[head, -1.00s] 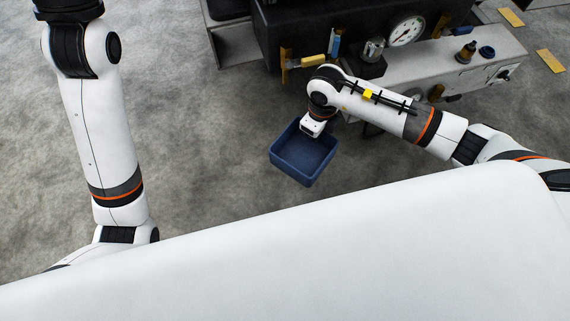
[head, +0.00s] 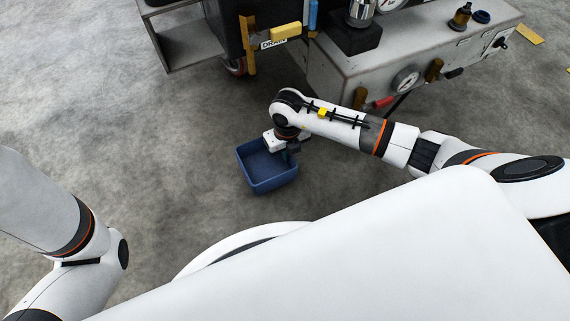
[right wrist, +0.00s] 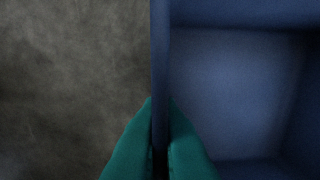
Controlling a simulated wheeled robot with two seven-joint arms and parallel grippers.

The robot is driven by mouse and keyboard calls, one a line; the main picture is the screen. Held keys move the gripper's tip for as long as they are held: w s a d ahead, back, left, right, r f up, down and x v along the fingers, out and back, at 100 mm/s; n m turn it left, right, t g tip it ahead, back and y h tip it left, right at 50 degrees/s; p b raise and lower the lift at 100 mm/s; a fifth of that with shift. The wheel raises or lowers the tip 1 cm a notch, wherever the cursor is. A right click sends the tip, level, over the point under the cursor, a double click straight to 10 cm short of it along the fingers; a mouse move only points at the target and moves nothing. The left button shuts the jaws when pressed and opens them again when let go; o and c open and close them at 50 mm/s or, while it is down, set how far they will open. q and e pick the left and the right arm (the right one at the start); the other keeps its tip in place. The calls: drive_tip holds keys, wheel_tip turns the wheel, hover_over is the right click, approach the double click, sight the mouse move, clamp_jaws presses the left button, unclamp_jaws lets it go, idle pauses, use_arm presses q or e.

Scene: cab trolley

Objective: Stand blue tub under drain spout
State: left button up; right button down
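The blue tub (head: 262,182) is an open square container, upright, in the middle of the head view. I cannot tell whether it touches the floor. My right gripper (head: 289,152) is at its upper right wall. In the right wrist view the teal fingertips (right wrist: 159,150) are on either side of the tub's wall (right wrist: 160,60), pinching it; the tub's empty inside shows on the right. A label reading DRAIN (head: 273,44) is on the trolley, beside a yellow handle (head: 286,31). I cannot make out the spout itself. My left gripper is out of view; only my left arm shows.
The trolley's dark body (head: 228,20) and grey box (head: 345,75) stand at the top. An open grey shelf (head: 185,45) is at the left. Grey floor (head: 140,150) is clear left of the tub.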

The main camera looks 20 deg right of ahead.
wheel_tip(320, 180, down, 4)
drive_tip(key=b, duration=0.3)
drive_tip(key=shift+r, duration=0.2)
drive_tip(key=shift+f, duration=0.15)
drive_tip(key=c, duration=1.6)
unclamp_jaws()
wheel_tip(320, 180, up, 12)
drive_tip(key=p, duration=0.8)
drive_tip(key=shift+r+p, duration=0.2)
drive_tip(key=shift+p, duration=0.15)
drive_tip(key=shift+f, duration=0.1)
